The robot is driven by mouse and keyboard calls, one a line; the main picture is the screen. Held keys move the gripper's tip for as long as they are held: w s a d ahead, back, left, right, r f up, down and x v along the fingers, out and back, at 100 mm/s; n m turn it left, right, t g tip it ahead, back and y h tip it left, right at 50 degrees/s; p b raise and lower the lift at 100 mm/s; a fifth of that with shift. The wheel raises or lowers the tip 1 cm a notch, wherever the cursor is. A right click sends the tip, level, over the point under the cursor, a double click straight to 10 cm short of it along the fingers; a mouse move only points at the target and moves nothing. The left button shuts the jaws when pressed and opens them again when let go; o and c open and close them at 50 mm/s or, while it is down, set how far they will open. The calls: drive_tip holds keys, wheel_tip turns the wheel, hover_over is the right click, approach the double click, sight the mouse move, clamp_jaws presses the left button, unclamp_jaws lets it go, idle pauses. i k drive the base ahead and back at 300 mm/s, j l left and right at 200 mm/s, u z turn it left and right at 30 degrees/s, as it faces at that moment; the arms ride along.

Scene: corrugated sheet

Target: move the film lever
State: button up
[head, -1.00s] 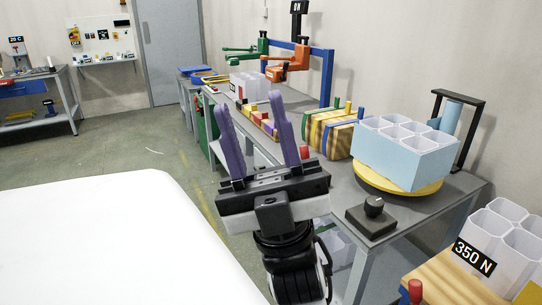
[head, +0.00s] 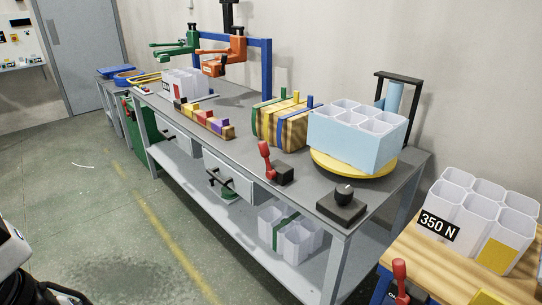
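A red lever (head: 265,158) stands upright on a small black base near the front edge of the grey bench, left of the yellow turntable (head: 335,168). A second red lever (head: 400,279) shows at the bottom right, by the wooden table. No label shows which one is the film lever. A light-blue wrapped block of white cells (head: 350,148) sits on the turntable. A light-blue roll (head: 393,97) stands behind it at a black frame. My gripper is out of view; only part of my arm shows at the lower left.
A black knob box (head: 341,206) sits at the bench's near corner. Striped wooden blocks (head: 281,122) and colored blocks (head: 206,119) stand further back. White cells marked 350 N (head: 470,215) stand on the wooden table. The floor before the bench (head: 110,220) is clear.

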sight(265, 152)
drive_tip(key=i+z, duration=0.75)
drive_tip(key=i, duration=0.15)
